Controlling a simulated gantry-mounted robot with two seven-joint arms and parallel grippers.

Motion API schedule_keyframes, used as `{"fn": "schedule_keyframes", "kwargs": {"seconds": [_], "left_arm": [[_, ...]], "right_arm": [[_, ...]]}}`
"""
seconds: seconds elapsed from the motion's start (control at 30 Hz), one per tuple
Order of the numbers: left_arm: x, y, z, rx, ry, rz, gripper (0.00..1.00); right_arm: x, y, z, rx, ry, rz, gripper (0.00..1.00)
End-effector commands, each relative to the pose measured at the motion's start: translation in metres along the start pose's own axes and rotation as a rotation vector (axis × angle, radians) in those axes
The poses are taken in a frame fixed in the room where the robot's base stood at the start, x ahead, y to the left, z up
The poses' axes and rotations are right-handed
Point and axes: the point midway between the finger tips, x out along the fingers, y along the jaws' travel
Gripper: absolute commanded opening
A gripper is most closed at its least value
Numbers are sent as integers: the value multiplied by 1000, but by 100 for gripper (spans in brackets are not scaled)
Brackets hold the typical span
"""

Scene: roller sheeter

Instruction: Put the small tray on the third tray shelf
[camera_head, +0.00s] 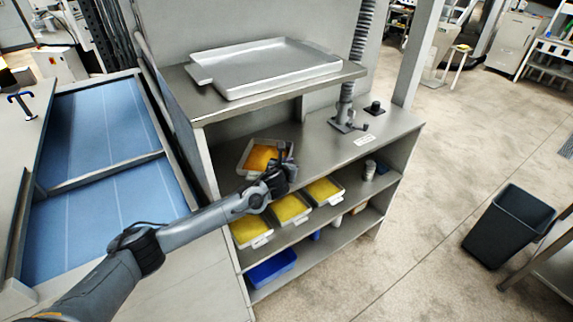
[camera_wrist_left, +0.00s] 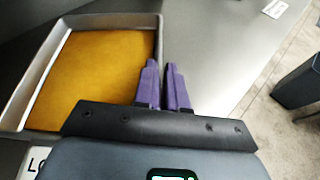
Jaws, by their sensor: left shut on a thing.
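The small tray (camera_head: 262,158), light grey with an orange-yellow bottom, is at the steel counter under the raised top shelf. It also shows in the left wrist view (camera_wrist_left: 95,75). My left gripper (camera_head: 285,152) is shut on the tray's right wall, which runs between the purple fingers (camera_wrist_left: 160,75). I cannot tell whether the tray rests on the counter or is just above it. Below the counter, similar yellow-bottomed trays (camera_head: 290,208) stand side by side on a shelf, one nearer (camera_head: 250,232) and one farther (camera_head: 325,190). My arm passes in front of this area. My right gripper is not in view.
A large grey tray (camera_head: 270,68) lies on the top shelf. A post with a clamp (camera_head: 346,118) stands on the counter's right side. A blue bin (camera_head: 270,268) is on the bottom shelf. A black waste bin (camera_head: 508,228) stands on the floor, with open floor before it.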

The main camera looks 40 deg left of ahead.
Motion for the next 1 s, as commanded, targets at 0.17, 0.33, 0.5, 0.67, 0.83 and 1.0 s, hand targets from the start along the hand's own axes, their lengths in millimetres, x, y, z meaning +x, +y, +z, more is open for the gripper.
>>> {"fn": "schedule_keyframes", "kwargs": {"seconds": [0.17, 0.33, 0.5, 0.67, 0.83, 1.0], "left_arm": [[3, -1, -6, -1, -3, 0, 0], [3, -1, -8, 0, -1, 0, 14], [3, -1, -7, 0, -1, 0, 36], [3, -1, -7, 0, -1, 0, 36], [1, -1, -7, 0, -1, 0, 36], [-9, 0, -6, 1, -2, 0, 36]], "right_arm": [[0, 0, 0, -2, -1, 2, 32], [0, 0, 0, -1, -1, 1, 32], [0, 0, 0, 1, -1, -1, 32], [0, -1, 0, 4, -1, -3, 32], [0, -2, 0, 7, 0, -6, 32], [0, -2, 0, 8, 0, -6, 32]]}}
